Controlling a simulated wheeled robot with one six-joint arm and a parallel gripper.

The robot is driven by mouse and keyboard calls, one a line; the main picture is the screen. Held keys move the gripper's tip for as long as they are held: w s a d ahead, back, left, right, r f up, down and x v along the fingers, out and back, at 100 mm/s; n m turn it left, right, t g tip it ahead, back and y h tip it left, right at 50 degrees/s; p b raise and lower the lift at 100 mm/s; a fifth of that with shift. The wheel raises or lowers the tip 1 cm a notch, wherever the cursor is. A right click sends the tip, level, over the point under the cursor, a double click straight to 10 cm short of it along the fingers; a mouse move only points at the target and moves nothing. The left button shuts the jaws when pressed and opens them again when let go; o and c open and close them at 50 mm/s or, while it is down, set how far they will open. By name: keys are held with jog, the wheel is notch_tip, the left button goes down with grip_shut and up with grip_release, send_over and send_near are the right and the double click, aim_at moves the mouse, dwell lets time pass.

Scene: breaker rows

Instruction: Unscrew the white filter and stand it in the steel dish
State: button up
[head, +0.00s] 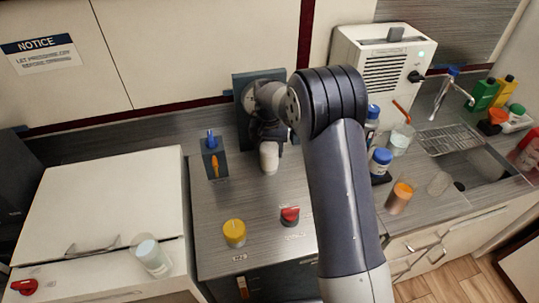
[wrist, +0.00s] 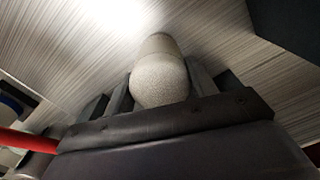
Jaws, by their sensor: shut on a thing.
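The white filter (head: 269,158) is a pale rounded cylinder below my gripper (head: 267,133), in front of the dark wall panel (head: 240,88). In the wrist view the filter (wrist: 158,75) sits between the two fingers of my gripper (wrist: 160,92), which is shut on it. In the head view it looks roughly upright, its lower end near the counter. My arm hides much of the panel, and I cannot tell whether the filter still touches any mount. I cannot make out the steel dish in either view.
A yellow-topped jar (head: 234,233) and a red knob (head: 290,216) are on the counter (head: 262,205) in front. A dark holder (head: 214,160) stands left of the filter. Bottles, a beaker (head: 400,140) and the sink (head: 485,165) lie right, beyond my arm.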

jog(key=n, duration=0.8)
jog(key=o, duration=0.8)
jog(key=shift+o, duration=0.2)
